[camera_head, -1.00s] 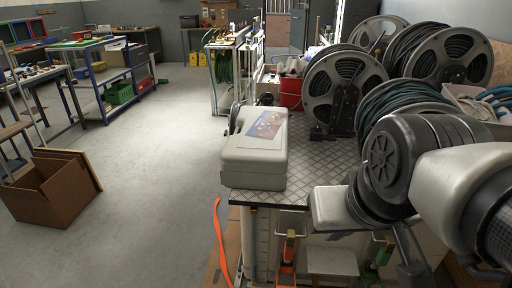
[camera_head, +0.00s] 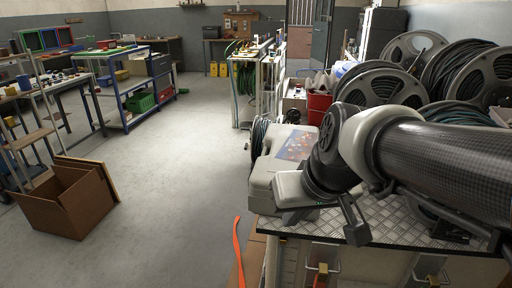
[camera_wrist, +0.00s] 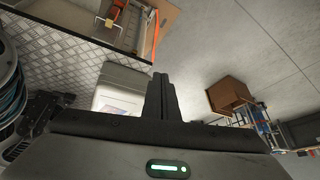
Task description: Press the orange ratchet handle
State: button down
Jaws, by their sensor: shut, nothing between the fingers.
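A small orange handle (camera_head: 322,272) sits on the front of the metal-topped bench, low in the head view and partly cut off by its lower edge. In the wrist view an orange piece (camera_wrist: 109,21) shows at the bench front, near the top left. An orange strap (camera_head: 238,252) hangs at the bench's left corner; it also shows in the wrist view (camera_wrist: 155,35). My gripper (camera_wrist: 160,78) is shut and empty, its fingertips apart from the orange piece.
A light grey case (camera_head: 264,186) stands on the bench top (camera_head: 405,222), partly behind my arm. Several hose reels (camera_head: 380,88) and a red bin (camera_head: 318,108) stand behind. A cardboard box (camera_head: 70,205) is on the floor at left. The floor between is clear.

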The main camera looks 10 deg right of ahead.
jog(key=w+a+f+y, duration=0.1)
jog(key=w+f, duration=0.3)
jog(key=w, duration=0.5)
jog(key=w+d+f+m, duration=0.1)
jog(key=w+d+f, duration=0.2)
jog(key=w+f, duration=0.4)
jog(key=w+d+f+m, duration=0.15)
jog(key=w+f, duration=0.35)
jog(key=f, duration=0.5)
jog(key=s+d+f+g+h, duration=0.1)
jog(key=s+d+f, duration=0.2)
jog(key=f, duration=0.7)
jog(key=s+d+f+m+g, duration=0.1)
jog(key=s+d+f+g, duration=0.1)
jog(key=d+f, duration=0.4)
jog(key=s+d+f+g+h+b, duration=0.1)
jog(key=s+d+f, duration=0.3)
jog(key=f, duration=1.1)
jog(key=shift+d+f+m+g+h, duration=0.25)
jog(key=shift+f+m+g+h, duration=0.05)
jog(key=shift+f+m+g, duration=0.1)
